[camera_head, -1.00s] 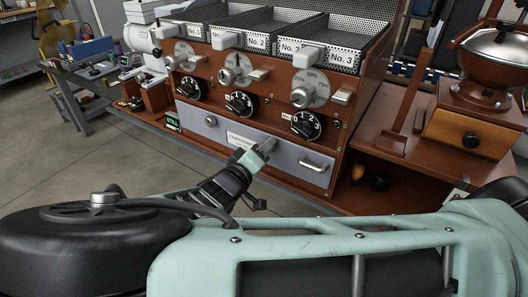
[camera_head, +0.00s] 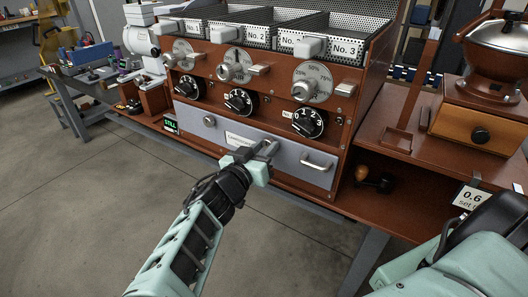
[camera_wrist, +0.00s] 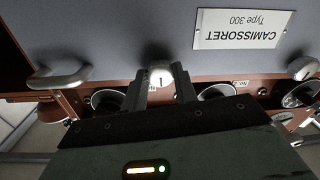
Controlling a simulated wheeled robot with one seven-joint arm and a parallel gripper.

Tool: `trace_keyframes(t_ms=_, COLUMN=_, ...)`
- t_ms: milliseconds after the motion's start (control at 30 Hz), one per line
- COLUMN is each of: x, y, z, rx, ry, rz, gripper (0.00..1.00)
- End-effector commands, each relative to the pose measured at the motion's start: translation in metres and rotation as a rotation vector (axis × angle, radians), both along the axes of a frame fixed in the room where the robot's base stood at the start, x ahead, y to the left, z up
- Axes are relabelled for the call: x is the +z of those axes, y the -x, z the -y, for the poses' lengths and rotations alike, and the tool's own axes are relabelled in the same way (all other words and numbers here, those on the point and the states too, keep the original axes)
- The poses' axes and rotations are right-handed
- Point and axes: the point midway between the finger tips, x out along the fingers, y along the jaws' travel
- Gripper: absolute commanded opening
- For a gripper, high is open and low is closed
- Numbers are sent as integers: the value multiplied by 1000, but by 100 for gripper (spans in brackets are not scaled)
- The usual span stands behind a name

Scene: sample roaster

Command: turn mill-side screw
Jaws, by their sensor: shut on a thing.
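The grey front panel (camera_head: 225,128) of the roaster, with a nameplate (camera_head: 238,139), sits below the row of dials. In the wrist view, upside down, a round metal screw (camera_wrist: 158,78) on the panel edge is between my two fingers. It is the screw on the handle side, toward the mill. My gripper (camera_head: 264,151) is shut on this screw; in the head view its fingers mostly hide it. The other screw (camera_head: 209,121) is at the panel's left end; it also shows in the wrist view (camera_wrist: 303,68).
A bar handle (camera_head: 316,165) is right of my gripper on the panel. Black selector knobs (camera_head: 309,123) stick out above it. The mill (camera_head: 486,110) with its wooden drawer stands on the right. The floor in front is clear.

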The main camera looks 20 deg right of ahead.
Motion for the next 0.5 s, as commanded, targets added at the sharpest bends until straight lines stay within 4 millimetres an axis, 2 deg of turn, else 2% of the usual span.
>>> trace_keyframes(t_ms=500, x=-1, y=0, z=-1, rx=3, ry=-40, rz=50, gripper=6)
